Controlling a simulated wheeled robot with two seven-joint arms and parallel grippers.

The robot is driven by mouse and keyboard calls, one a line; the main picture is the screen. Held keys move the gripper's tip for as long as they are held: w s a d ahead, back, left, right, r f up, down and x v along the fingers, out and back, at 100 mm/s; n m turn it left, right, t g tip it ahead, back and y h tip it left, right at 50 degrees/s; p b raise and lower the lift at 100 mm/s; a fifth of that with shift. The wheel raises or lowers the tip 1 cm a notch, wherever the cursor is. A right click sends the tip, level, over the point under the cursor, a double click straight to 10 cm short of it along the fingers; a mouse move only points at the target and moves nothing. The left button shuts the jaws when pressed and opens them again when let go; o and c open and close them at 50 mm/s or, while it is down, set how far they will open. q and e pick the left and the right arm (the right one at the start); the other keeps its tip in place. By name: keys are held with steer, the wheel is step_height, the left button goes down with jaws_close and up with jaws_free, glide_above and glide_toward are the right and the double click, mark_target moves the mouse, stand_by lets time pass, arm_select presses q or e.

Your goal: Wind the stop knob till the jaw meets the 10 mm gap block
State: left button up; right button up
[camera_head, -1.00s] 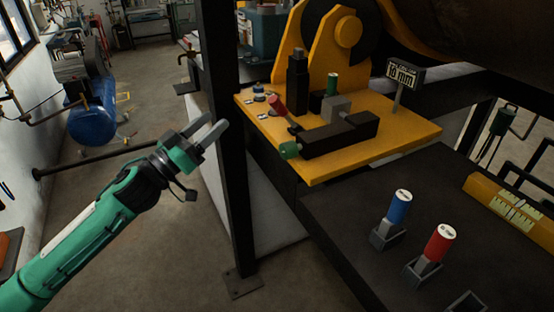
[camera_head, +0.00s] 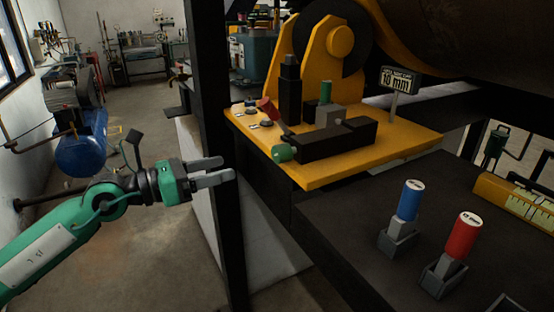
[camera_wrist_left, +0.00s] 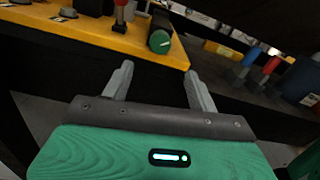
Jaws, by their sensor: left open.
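The green stop knob (camera_head: 283,153) sits on the left end of a black stop body (camera_head: 338,141) on the yellow plate. It also shows in the left wrist view (camera_wrist_left: 160,41), just beyond the fingertips. A grey block (camera_head: 329,115) with a green handle (camera_head: 326,92) stands behind the stop body, below a sign (camera_head: 399,78) reading 10 mm. I cannot tell whether the jaw touches it. My left gripper (camera_head: 228,170) is open and empty, left of and below the knob, apart from it; it also shows in the left wrist view (camera_wrist_left: 159,68). My right gripper is out of view.
A black post (camera_head: 217,140) stands close by my left gripper. The yellow plate (camera_head: 400,150) carries a red-handled lever (camera_head: 267,109). Blue (camera_head: 409,201) and red (camera_head: 463,236) handled blocks stand in holders on the dark shelf. A yellow box (camera_head: 515,196) lies right.

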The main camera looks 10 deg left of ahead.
mark_target(275, 154)
arm_select(q)
steer(key=p+x, duration=0.5)
steer(key=x, duration=0.7)
steer(key=shift+d+r, duration=0.15)
steer(key=shift+d, duration=0.05)
steer(key=shift+w+d+p, duration=0.4)
steer(key=shift+d, duration=0.15)
steer(key=shift+c, duration=0.2)
